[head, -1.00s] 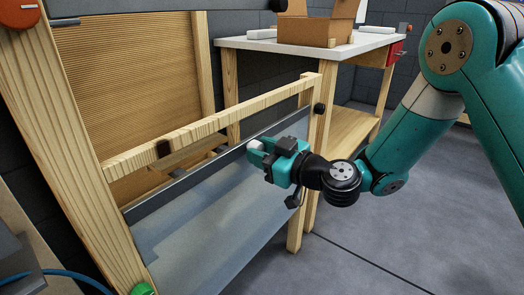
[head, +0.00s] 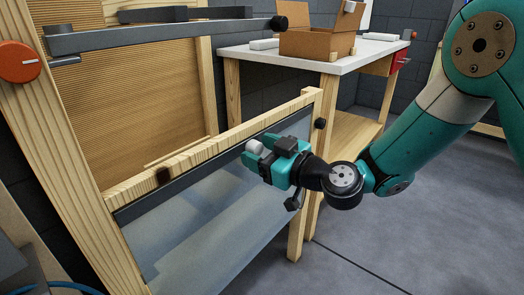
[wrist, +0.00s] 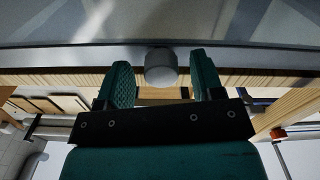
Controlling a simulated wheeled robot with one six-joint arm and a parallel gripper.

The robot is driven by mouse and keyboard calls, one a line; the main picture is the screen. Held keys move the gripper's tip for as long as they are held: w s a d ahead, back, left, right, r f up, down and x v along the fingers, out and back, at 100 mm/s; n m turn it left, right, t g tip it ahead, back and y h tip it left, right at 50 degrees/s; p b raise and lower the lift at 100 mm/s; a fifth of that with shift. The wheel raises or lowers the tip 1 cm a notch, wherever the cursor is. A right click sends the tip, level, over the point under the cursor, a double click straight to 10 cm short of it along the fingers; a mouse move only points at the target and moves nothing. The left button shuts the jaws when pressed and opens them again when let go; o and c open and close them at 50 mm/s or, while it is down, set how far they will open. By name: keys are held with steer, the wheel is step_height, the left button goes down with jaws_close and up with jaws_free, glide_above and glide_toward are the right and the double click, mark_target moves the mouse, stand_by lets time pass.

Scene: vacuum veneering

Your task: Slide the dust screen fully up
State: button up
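The dust screen (head: 200,222) is a translucent grey panel with a dark top rail (head: 225,155), set in a wooden frame. The rail lies just under the frame's wooden crossbar (head: 215,148), close to it. A round grey knob (head: 253,147) sticks out from the rail; it also shows in the wrist view (wrist: 161,67). My gripper (head: 262,157) is at the knob. In the wrist view its two green fingers (wrist: 163,78) stand either side of the knob, with a visible gap on each side. The gripper looks open, not clamped.
A dark stop (head: 163,176) sits on the crossbar and a black knob (head: 320,124) on the right post. Above is a grey bar (head: 160,36) with an orange dial (head: 18,62) at left. A white-topped bench (head: 350,62) with a cardboard box (head: 315,40) stands behind.

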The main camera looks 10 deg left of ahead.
steer(key=b+v, duration=1.2)
steer(key=v, duration=0.5)
steer(key=shift+d+b, duration=0.2)
steer(key=shift+b, duration=0.15)
steer(key=shift+s, duration=0.1)
